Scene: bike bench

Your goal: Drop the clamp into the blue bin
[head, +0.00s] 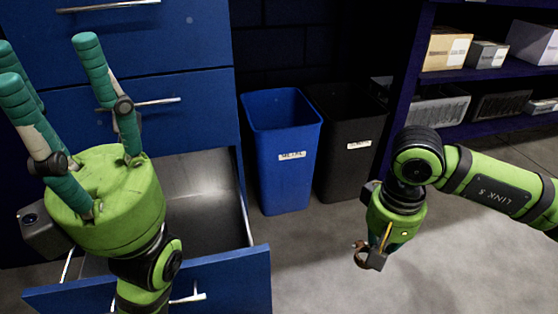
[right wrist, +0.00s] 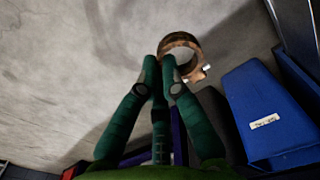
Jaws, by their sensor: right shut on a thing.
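The clamp (right wrist: 182,42) is a brown, ring-shaped piece with a small lug, pinched at the fingertips of my right gripper (right wrist: 165,62). The blue bin (head: 284,170) is open-topped with a white label and stands left of the black bin. It also shows at the right in the right wrist view (right wrist: 245,110), apart from the clamp. My left gripper (head: 45,70) points up at the left, fingers spread and empty.
A black bin (head: 345,170) stands against the blue bin's right side. A blue drawer cabinet (head: 190,60) with an open, empty-looking lower drawer (head: 235,272) is at the left. A shelf with boxes (head: 446,50) is at the upper right. The floor (head: 450,270) at front right is clear.

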